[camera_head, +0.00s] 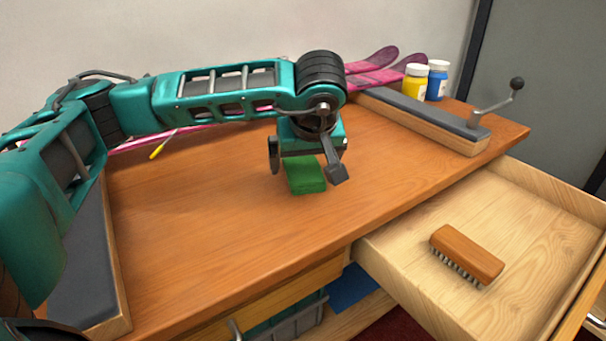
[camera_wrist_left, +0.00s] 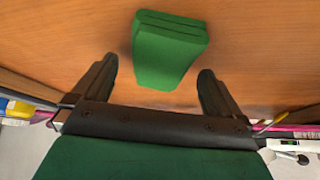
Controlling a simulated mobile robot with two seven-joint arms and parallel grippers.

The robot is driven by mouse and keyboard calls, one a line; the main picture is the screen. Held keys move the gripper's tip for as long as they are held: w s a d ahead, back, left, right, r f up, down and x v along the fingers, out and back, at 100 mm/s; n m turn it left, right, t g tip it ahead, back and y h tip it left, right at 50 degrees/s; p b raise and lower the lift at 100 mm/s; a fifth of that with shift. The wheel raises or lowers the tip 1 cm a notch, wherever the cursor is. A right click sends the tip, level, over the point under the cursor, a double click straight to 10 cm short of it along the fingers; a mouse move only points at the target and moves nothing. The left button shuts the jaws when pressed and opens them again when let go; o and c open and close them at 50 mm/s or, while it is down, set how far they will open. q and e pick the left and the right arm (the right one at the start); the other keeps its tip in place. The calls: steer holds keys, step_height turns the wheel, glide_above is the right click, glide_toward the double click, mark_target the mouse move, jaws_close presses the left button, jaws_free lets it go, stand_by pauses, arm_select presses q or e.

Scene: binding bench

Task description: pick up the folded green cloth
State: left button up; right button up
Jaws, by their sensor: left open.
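The folded green cloth (camera_head: 307,176) lies on the wooden bench top, near its middle. It also shows in the left wrist view (camera_wrist_left: 168,52) as a thick stacked block on the bare wood. My left gripper (camera_head: 306,174) is above the cloth, pointing down, with its fingers apart. In the left wrist view the open fingers (camera_wrist_left: 158,88) stand to either side of the cloth's near end, with nothing between them held. Part of the cloth is hidden behind the gripper in the head view. My right gripper is not seen.
An open drawer (camera_head: 405,283) at the right holds a wooden brush (camera_head: 468,252). A yellow jar (camera_head: 414,82), a blue jar (camera_head: 437,80) and pink skis (camera_head: 376,72) are at the back. A padded vise with a crank (camera_head: 430,120) edges the right side. The bench front is clear.

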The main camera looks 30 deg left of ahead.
mark_target(304, 166)
arm_select(q)
steer(key=shift+w+a+f, duration=0.2)
steer(key=shift+f, duration=0.2)
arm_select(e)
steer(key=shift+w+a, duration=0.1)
arm_select(q)
steer(key=shift+f, duration=0.15)
steer(key=shift+c, duration=0.2)
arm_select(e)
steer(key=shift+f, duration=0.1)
arm_select(q)
steer(key=c, duration=1.1)
steer(key=shift+o, duration=0.2)
steer(key=shift+r, duration=0.3)
step_height(304, 166, up, 20)
steer(key=p, duration=0.5)
steer(key=shift+p, duration=0.3)
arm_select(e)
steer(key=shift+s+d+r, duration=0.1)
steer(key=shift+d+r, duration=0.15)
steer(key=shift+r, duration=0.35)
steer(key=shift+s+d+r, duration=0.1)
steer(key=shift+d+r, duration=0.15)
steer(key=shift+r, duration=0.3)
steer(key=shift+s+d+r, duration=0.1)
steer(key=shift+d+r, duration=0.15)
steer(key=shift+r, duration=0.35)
arm_select(q)
steer(key=shift+f, duration=0.15)
